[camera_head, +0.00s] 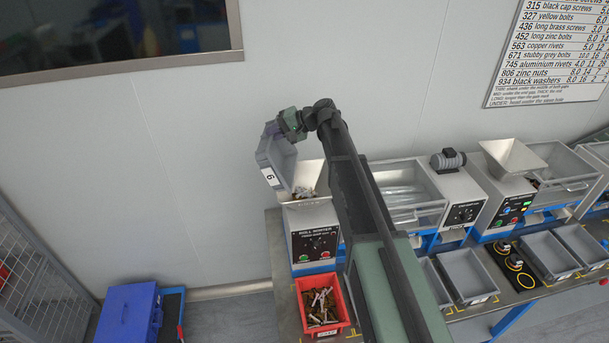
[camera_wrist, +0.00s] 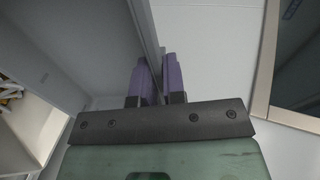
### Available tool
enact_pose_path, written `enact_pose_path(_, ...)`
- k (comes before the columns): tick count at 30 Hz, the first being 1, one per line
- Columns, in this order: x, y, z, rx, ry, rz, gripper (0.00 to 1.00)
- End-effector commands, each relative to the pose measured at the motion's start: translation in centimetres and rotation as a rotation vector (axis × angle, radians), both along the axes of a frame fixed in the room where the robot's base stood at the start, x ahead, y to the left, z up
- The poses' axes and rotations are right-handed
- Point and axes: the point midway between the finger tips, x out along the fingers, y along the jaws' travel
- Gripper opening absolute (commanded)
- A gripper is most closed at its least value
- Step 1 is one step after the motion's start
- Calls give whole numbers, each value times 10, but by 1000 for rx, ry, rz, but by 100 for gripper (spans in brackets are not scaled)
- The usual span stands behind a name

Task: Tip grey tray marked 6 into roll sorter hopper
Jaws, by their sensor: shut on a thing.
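The grey tray marked 6 (camera_head: 278,158) is tipped steeply, its label near its lower end, above the left side of the roll sorter (camera_head: 313,240). The roll sorter's hopper (camera_head: 292,209) holds a heap of mixed small parts (camera_head: 308,190). My gripper (camera_head: 273,128) is shut on the tray's upper wall. In the wrist view, the purple fingers of my gripper (camera_wrist: 159,80) pinch the rim of the grey tray (camera_wrist: 85,40). Part of the hopper (camera_wrist: 38,118) with yellowish parts shows at the left there. The tray's full interior is not visible.
My arm hides part of the bench. Other sorters (camera_head: 465,195) and empty grey trays (camera_head: 468,275) stand to the right. A blue box (camera_head: 127,312) is on the floor at left.

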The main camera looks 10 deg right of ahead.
Motion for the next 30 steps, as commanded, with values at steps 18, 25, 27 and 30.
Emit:
enact_pose_path(18, 30, 96, -44, -641, 184, 4, 0)
enact_pose_path(25, 41, 131, -65, -856, 246, 3, 0)
enact_pose_path(27, 43, 139, -76, -915, 263, 2, 0)
enact_pose_path(30, 46, 150, -89, -994, 285, 2, 0)
